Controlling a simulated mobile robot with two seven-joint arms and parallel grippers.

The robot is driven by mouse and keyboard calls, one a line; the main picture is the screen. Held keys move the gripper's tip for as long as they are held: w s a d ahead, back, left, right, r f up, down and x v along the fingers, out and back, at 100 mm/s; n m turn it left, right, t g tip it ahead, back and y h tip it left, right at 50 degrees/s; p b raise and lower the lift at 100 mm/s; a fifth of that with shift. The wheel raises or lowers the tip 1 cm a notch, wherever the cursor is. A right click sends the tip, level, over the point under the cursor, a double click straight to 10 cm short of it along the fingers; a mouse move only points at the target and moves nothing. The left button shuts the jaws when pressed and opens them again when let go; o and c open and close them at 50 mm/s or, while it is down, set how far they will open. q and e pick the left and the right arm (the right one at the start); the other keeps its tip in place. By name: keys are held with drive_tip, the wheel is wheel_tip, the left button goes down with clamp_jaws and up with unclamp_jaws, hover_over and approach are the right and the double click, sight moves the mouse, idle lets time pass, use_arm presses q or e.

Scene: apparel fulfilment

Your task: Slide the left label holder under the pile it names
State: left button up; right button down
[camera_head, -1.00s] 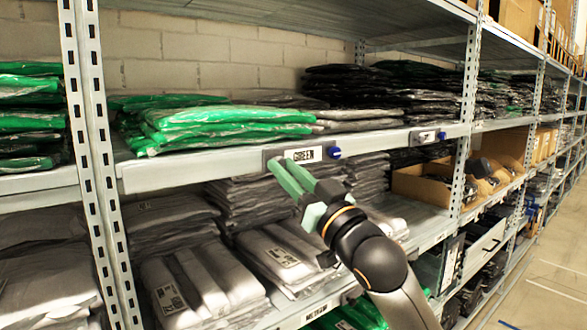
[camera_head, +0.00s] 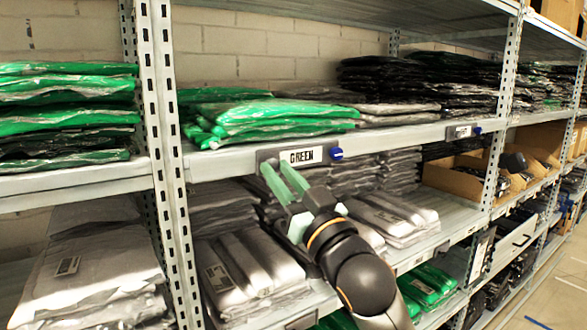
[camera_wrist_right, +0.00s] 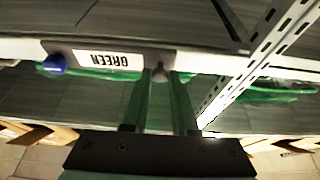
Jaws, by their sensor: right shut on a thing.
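The left label holder, a dark plate with a white card reading GREEN (camera_head: 301,156) and a blue knob at its right end, sits on the upper shelf's front rail (camera_head: 220,166). It is below the right half of the green bagged pile (camera_head: 265,112). It also shows upside down in the wrist view (camera_wrist_right: 108,59). My right gripper (camera_head: 282,180) reaches up from below, its pale green fingers closed around the grey knob (camera_wrist_right: 160,74) at the holder's left end. A second label holder (camera_head: 460,131) sits further right on the rail, its text too small to read. My left gripper is out of view.
A perforated upright post (camera_head: 163,130) stands left of the green pile, with another green pile (camera_head: 65,98) beyond it. Grey and black bagged piles (camera_head: 420,85) lie to the right. Grey packs (camera_head: 240,270) fill the shelf below, close to my arm.

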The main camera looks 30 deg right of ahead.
drive_tip(key=shift+a, duration=0.35)
drive_tip(key=c, duration=0.7)
unclamp_jaws()
drive_tip(key=shift+s+f, duration=0.1)
